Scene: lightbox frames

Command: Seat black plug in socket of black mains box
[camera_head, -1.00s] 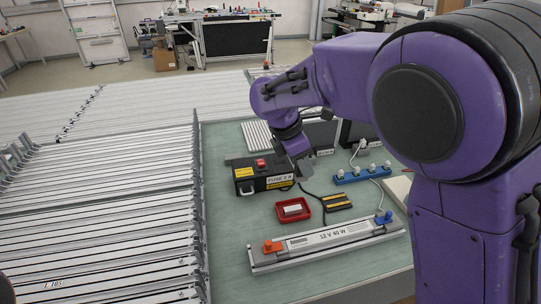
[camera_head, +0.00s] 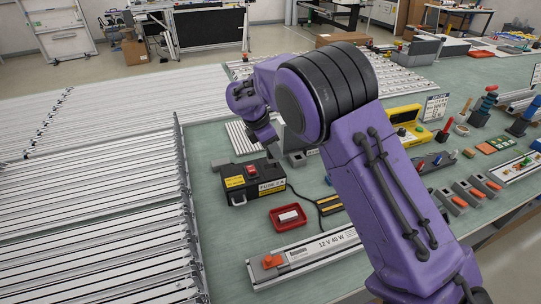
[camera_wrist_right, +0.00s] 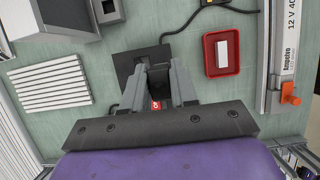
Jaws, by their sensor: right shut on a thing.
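The black mains box (camera_head: 236,186) sits on the green bench, with yellow labels, a FUSE marking and a red switch on top. My right gripper (camera_head: 273,152) is at the box's back right edge in the head view, partly behind my arm. In the right wrist view the gripper (camera_wrist_right: 158,88) is shut on a dark piece, the black plug (camera_wrist_right: 158,76), directly over the dark box (camera_wrist_right: 128,66). My left gripper is out of view.
A red tray (camera_head: 275,222) with a white block lies in front of the box. A black cord (camera_head: 304,196) runs to a black and yellow device (camera_head: 329,205). A long 12 V 40 W unit (camera_head: 310,250) lies nearer. A ribbed white plate (camera_head: 240,139) is behind.

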